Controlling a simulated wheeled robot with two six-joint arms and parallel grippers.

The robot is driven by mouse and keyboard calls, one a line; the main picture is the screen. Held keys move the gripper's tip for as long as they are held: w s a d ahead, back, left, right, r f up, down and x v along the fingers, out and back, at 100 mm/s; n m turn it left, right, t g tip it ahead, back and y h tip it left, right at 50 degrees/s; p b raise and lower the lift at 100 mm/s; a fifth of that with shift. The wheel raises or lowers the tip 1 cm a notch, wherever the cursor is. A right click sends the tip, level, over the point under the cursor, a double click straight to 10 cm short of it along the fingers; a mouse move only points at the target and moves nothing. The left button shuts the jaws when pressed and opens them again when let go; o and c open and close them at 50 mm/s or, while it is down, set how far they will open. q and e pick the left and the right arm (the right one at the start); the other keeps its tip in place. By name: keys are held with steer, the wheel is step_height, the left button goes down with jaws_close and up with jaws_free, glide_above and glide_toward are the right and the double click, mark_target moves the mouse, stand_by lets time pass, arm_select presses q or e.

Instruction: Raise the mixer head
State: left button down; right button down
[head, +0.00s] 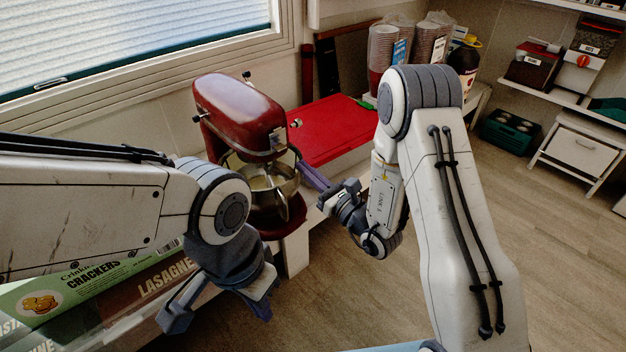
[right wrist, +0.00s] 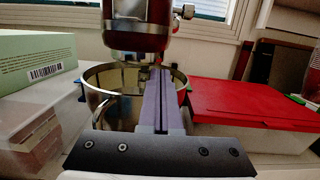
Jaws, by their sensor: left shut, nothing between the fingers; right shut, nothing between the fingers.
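The red stand mixer (head: 240,112) stands by the window, its head over a shiny metal bowl (head: 262,182). The head looks lowered, roughly level. In the right wrist view the red mixer head (right wrist: 138,28) shows above the bowl (right wrist: 108,100). My right gripper (head: 304,168) is shut and empty, its purple fingers pointing at the bowl side, just below the head's front. In the right wrist view the fingers (right wrist: 165,75) lie together in front of the bowl; whether they touch anything is unclear.
A red-lidded box (head: 335,128) lies right of the mixer, with stacked cups (head: 385,52) behind it. A crackers box (head: 75,290) and a lasagne box (head: 150,290) lie at lower left. Open floor (head: 545,220) spreads to the right.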

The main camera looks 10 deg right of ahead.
steer(key=b+x, duration=0.1)
steer(key=x, duration=0.4)
steer(key=shift+w+a, duration=0.1)
steer(key=shift+r, duration=0.1)
